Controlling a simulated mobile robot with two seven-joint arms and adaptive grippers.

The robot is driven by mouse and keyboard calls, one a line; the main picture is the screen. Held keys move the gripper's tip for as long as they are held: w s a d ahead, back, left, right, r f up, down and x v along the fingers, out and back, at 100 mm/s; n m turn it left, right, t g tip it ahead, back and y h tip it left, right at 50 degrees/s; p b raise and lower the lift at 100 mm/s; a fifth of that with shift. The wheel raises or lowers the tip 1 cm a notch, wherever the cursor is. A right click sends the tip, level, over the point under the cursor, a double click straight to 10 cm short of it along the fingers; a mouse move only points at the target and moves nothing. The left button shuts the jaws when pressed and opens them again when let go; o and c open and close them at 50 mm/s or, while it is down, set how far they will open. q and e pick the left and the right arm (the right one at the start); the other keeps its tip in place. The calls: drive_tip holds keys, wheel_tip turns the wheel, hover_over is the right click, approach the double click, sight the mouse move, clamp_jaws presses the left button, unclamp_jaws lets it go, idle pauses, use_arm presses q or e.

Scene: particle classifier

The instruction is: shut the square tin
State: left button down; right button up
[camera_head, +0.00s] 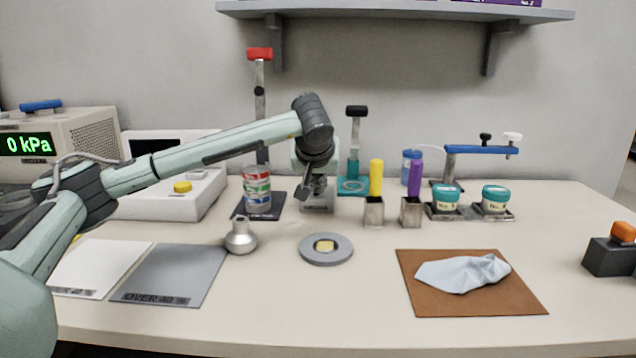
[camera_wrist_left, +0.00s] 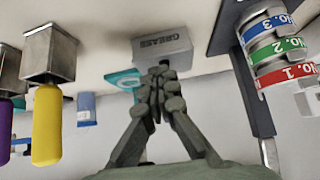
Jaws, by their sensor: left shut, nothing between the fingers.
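The square tin (camera_head: 316,207) is a small grey metal box labelled GREASE, standing at the back middle of the table. My left gripper (camera_head: 318,187) points down at its top and hides much of it in the head view. In the left wrist view, the picture is upside down, and the tin (camera_wrist_left: 160,47) lies just beyond the tips of my left gripper (camera_wrist_left: 160,72). The fingers are together and hold nothing. They seem at or very near the tin's top edge; I cannot tell whether they touch. The lid's state is hidden by the fingers. My right gripper is not in view.
A stack of labelled sieves (camera_head: 257,190) on a dark stand is left of the tin. Square metal holders with a yellow handle (camera_head: 376,178) and a purple handle (camera_head: 415,178) stand close to its right. A grey disc (camera_head: 326,258) lies in front.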

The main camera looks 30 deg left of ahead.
use_arm(q)
drive_tip(key=shift+s+f, duration=0.1)
drive_tip(key=shift+f, duration=0.45)
drive_tip(key=shift+r, duration=0.15)
wheel_tip(320, 180, up, 4)
drive_tip(key=p, duration=0.3)
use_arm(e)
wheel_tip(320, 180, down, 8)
use_arm(q)
drive_tip(key=s+d+f, duration=0.1)
drive_tip(key=s, duration=0.1)
drive_tip(key=s+d+f+b, duration=0.1)
drive_tip(key=s+d, duration=0.2)
drive_tip(key=s, duration=0.2)
drive_tip(key=shift+d+f+b, duration=0.2)
drive_tip(key=shift+f+b, duration=0.1)
drive_tip(key=shift+f, duration=0.1)
drive_tip(key=shift+s+d+f, duration=0.2)
drive_tip(key=shift+s+d, duration=0.05)
drive_tip(key=shift+s, duration=0.2)
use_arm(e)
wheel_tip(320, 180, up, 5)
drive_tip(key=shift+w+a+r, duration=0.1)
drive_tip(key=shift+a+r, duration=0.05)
